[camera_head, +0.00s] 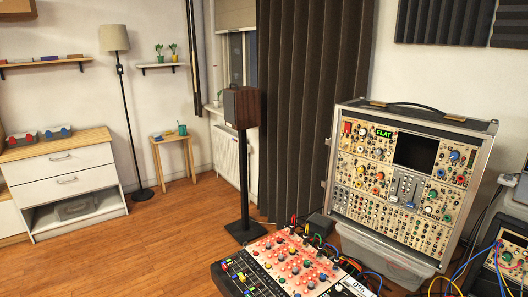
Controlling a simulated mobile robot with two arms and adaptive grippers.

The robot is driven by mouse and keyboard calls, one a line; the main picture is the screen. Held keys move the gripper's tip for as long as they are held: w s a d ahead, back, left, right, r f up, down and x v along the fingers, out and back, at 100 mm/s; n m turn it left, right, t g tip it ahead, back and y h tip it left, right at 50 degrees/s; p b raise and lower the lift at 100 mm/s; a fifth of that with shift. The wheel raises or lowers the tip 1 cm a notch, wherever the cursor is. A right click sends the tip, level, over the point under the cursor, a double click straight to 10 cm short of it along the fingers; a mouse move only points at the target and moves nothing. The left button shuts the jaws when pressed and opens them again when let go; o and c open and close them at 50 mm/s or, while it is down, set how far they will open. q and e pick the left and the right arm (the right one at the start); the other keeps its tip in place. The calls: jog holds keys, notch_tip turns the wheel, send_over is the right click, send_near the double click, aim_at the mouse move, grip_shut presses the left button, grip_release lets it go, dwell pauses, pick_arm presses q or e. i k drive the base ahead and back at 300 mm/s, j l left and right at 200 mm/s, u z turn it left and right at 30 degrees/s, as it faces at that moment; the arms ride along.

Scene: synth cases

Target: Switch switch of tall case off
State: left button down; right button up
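The tall case (425,121) stands upright at the right, with a silver frame, a dark top and a carry handle. Its cream front panel holds many knobs, a dark screen (416,151) and a small lit green display (384,133) reading "FLAT". A small red part (347,127), perhaps the switch, sits at the panel's upper left; its position is too small to tell. Neither of my grippers is in view.
A clear plastic bin (385,258) sits below the tall case. More gear and cables (512,258) crowd the right edge. A speaker stand (243,185) stands left; the wood floor (150,250) is open.

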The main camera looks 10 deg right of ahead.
aim_at(348, 125)
jog(key=z, duration=1.3)
